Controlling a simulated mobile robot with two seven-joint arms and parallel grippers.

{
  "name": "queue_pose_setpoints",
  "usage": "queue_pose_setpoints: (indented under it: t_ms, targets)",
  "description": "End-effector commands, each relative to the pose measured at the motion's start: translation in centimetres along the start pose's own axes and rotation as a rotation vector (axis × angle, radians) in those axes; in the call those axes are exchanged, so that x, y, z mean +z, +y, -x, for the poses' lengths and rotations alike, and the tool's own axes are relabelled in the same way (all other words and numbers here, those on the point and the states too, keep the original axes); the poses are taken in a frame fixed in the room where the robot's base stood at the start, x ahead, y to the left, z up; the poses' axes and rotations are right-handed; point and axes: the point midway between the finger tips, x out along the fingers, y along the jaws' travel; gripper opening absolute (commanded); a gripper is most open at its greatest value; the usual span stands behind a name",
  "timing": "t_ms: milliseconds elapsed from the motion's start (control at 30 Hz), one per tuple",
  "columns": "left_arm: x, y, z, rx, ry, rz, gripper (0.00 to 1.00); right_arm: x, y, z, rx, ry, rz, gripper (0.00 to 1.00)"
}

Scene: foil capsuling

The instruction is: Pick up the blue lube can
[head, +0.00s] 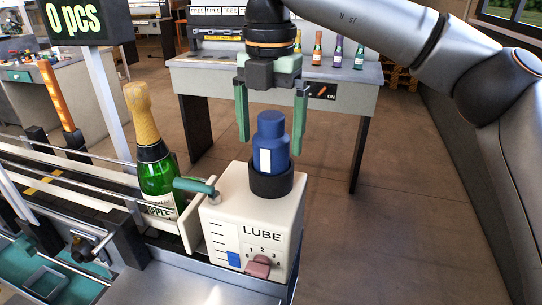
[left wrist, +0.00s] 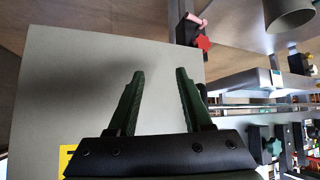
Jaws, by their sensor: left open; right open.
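The blue lube can (head: 271,142) stands upright in a black round holder (head: 271,181) on top of the cream box marked LUBE (head: 252,218). My right gripper (head: 271,138) comes down from above with its green fingers spread, one on each side of the can in the head view. Gaps show between the fingers and the can. My left gripper (left wrist: 157,72) shows only in the left wrist view; its dark green fingers are apart, with nothing between them, over a pale grey surface (left wrist: 85,75).
A green bottle with a gold top (head: 154,160) stands left of the LUBE box, by a small green-handled lever (head: 194,187). A pink knob (head: 259,268) is on the box front. Behind, a grey table (head: 215,79) holds several small bottles. A counter sign (head: 74,20) reads 0 pcs.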

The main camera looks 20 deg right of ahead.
Motion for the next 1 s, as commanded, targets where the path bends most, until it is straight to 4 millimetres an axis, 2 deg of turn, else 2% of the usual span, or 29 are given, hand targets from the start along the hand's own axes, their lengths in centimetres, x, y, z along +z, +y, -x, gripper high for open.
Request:
queue_pose_setpoints:
  t_ms: [100, 200, 467, 1000]
  targets:
    - [-0.1, 0.0, 0.1, 0.0, 0.0, 0.0, 0.5, 0.2, -0.2, -1.9, -0.002, 0.001, 0.001, 1.0]
    - [-0.1, 0.0, 0.1, 0.0, 0.0, 0.0, 0.5, 0.2, -0.1, -2.8, -0.001, 0.0, 0.001, 1.0]
    - [-0.1, 0.0, 0.1, 0.0, 0.0, 0.0, 0.5, 0.2, -0.1, -3.1, 0.001, 0.0, 0.0, 1.0]
    - [0.0, 0.0, 0.1, 0.0, 0.0, 0.0, 0.5, 0.2, -0.1, -3.0, 0.001, 0.0, 0.001, 0.4]
